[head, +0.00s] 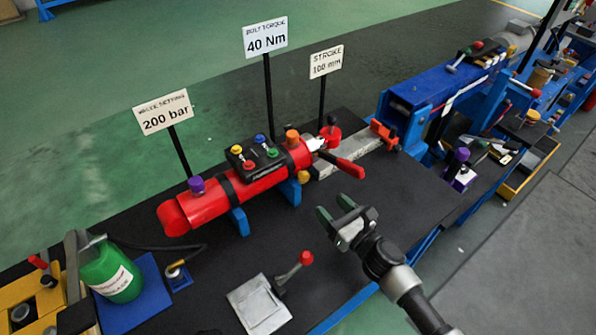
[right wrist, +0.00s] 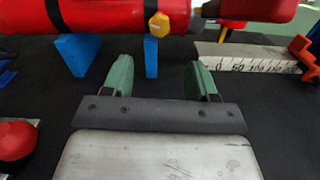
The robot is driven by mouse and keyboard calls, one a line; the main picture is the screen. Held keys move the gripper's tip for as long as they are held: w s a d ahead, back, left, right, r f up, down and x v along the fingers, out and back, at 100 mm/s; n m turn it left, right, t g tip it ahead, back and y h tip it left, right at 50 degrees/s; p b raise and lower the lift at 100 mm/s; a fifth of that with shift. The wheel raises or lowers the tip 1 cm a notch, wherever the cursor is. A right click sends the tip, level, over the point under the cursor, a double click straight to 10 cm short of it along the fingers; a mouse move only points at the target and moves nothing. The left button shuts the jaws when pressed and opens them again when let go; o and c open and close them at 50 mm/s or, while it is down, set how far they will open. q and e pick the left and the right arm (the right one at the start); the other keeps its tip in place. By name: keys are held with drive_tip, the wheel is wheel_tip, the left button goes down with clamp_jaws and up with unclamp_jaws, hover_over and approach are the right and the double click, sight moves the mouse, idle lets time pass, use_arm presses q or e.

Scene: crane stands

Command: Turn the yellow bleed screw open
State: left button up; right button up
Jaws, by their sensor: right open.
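The yellow bleed screw (head: 304,177) is a small hexagonal knob low on the near side of the red cylinder (head: 207,208), close to its right end. The right wrist view shows the yellow screw (right wrist: 159,24) near the top centre, beyond the fingertips. My right gripper (head: 335,208) is over the black mat, on the near side of the cylinder and apart from the screw. Its two green fingers (right wrist: 160,78) are spread with nothing between them. My left gripper is not in view.
Blue supports (head: 239,221) hold the cylinder. A red-handled lever (head: 342,166) sticks out at its right end, near a steel ruler bar (head: 347,156). The mat between gripper and cylinder is clear.

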sight(306, 180)
drive_tip(key=x, duration=0.5)
drive_tip(key=shift+w+a+r+p, duration=0.1)
drive_tip(key=shift+r+p, duration=0.15)
drive_tip(key=shift+p, duration=0.05)
drive_tip(key=x, duration=0.4)
drive_tip(key=shift+f, duration=0.15)
drive_tip(key=shift+w+a, duration=0.2)
drive_tip(key=shift+w, duration=0.05)
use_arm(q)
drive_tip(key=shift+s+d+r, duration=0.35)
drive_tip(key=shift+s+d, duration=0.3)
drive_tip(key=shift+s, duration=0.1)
